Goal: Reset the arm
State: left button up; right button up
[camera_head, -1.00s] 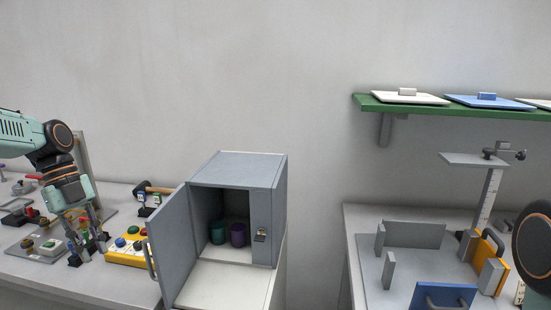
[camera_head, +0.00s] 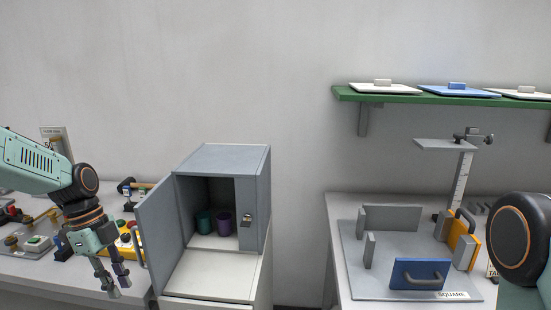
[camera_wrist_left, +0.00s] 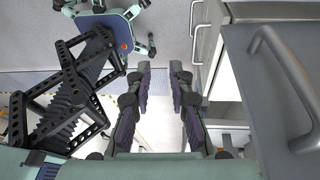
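My left gripper (camera_head: 118,288) hangs in front of the left bench in the head view, left of the furnace-like cabinet (camera_head: 225,160) and its open door (camera_head: 163,235). Its fingers point down. In the left wrist view the gripper (camera_wrist_left: 161,75) has its two fingers apart with nothing between them; the grey door with its handle (camera_wrist_left: 285,75) stands to the right. A dark joint of my right arm shows at the right edge of the head view, but its gripper is out of view.
A teal cup (camera_head: 204,222) and a purple cup (camera_head: 224,223) stand inside the cabinet. A yellow button box (camera_head: 128,243) lies behind my left gripper. The right bench holds a grey fixture board (camera_head: 365,285) with a blue handled plate (camera_head: 419,273). A green shelf (camera_head: 440,97) hangs above.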

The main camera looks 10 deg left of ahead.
pick_arm(q)
jog(key=s+d+f+n+b, duration=0.3)
jog(key=d+f, duration=0.4)
jog(key=f, duration=0.6)
jog(key=s+d+f+n+y+b, duration=0.1)
jog(key=s+d+f+n+b, duration=0.1)
jog(key=s+d+f+n, duration=0.4)
jog(key=s+d+f+n+y+b, duration=0.1)
jog(key=s+d+f+n, duration=0.25)
jog(key=s+f, duration=0.5)
jog(key=s+f+n+b, duration=0.1)
jog(key=s+n, duration=0.2)
jog(key=s, duration=0.2)
jog(key=s+f+n+t+y+b, duration=0.1)
jog(key=s+f+n, duration=0.1)
jog(key=s, duration=0.4)
jog(key=shift+d+f+n+b, duration=0.25)
jog(key=shift+d+n+b, duration=0.15)
jog(key=shift+n, duration=0.15)
jog(key=shift+s, duration=0.1)
